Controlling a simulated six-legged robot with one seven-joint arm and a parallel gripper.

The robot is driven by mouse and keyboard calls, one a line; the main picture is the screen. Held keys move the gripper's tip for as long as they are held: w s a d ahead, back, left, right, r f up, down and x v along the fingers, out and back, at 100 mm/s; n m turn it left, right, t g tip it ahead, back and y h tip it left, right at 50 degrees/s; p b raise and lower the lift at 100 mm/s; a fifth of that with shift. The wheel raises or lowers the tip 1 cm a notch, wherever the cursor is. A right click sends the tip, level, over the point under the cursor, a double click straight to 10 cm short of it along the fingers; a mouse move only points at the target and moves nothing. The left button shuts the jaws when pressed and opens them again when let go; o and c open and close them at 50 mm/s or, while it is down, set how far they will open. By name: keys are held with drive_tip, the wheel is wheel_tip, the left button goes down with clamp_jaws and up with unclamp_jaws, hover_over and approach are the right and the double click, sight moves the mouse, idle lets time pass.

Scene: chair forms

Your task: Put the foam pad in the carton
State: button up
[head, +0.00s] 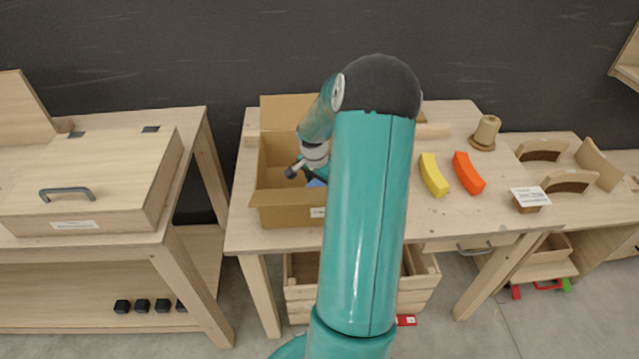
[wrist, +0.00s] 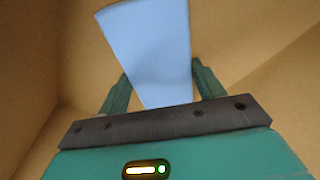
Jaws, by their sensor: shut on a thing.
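The foam pad (wrist: 150,45) is light blue and tapers towards my gripper in the wrist view. My gripper (wrist: 160,88) is shut on it, with one finger at each side of its narrow end. Brown carton walls surround the pad and fingers in the wrist view. The open carton (head: 288,215) stands on the middle table in the head view, with my wrist reaching down into it. A small blue patch of the pad (head: 316,183) shows inside the carton. My arm hides the carton's right part and most of the gripper. I cannot tell whether the pad touches the carton floor.
A yellow curved piece (head: 433,175) and an orange one (head: 468,172) lie right of my arm. A spool (head: 487,131) and a label stand (head: 530,198) are farther right. A lidded wooden box (head: 95,190) sits on the left table, across a gap.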

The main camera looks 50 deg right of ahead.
drive_tip(key=shift+w+f, duration=0.1)
drive_tip(key=shift+f, duration=0.05)
drive_tip(key=o, duration=0.9)
drive_tip(key=shift+o, duration=0.2)
wheel_tip(320, 180, up, 12)
drive_tip(key=a, duration=0.2)
drive_tip(key=w+a+r+n, duration=0.35)
drive_tip(key=a+r, duration=0.35)
drive_tip(key=a, duration=0.4)
drive_tip(key=s+a+r+n+t+h, duration=0.1)
drive_tip(key=a+r+n, duration=0.2)
drive_tip(key=a, duration=0.3)
drive_tip(key=s+a+r+n+t, duration=0.1)
drive_tip(key=a+r+n, duration=0.2)
drive_tip(key=a, duration=0.4)
drive_tip(key=s+a+r+n+t+y, duration=0.1)
drive_tip(key=s+a+n, duration=0.3)
drive_tip(key=a, duration=0.4)
drive_tip(key=s+a+r+n+t+y, duration=0.1)
drive_tip(key=s+a+n+t, duration=0.1)
drive_tip(key=s+a+n, duration=0.3)
drive_tip(key=s+a, duration=0.1)
drive_tip(key=a, duration=0.3)
drive_tip(key=shift+s+t+y, duration=0.3)
drive_tip(key=shift+s+y, duration=0.05)
drive_tip(key=shift+y, duration=0.05)
